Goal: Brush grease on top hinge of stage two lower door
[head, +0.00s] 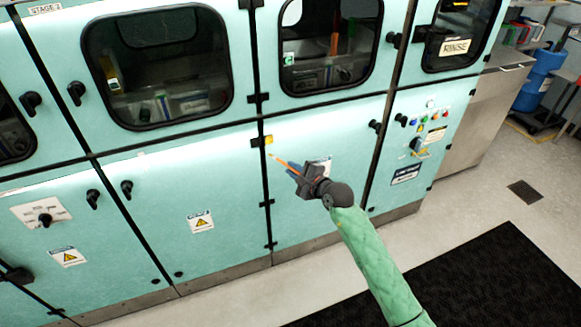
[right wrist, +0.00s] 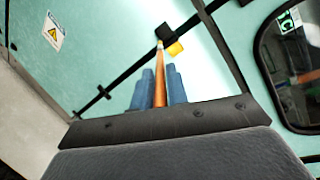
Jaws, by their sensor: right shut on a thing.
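My right gripper (head: 293,171) is shut on a thin brush (head: 281,160) with an orange handle, in front of a teal lower door (head: 310,205). In the right wrist view, the brush (right wrist: 160,85) stands between the two blue fingers (right wrist: 158,92), its pale tip pointing at a black hinge (right wrist: 167,32) with a yellow tag (right wrist: 175,48) beside it. In the head view that upper hinge (head: 256,142) is on the door seam, and the yellow tag (head: 268,140) is just right of it. The tip is close below the tag; I cannot tell whether it touches. My left gripper is out of view.
More black hinges (head: 267,203) sit lower on the same seam. Windowed upper doors (head: 158,62) with black handles (head: 76,92) run above. A control panel (head: 425,135) is at right. A black mat (head: 490,285) lies on the pale floor, otherwise clear in front.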

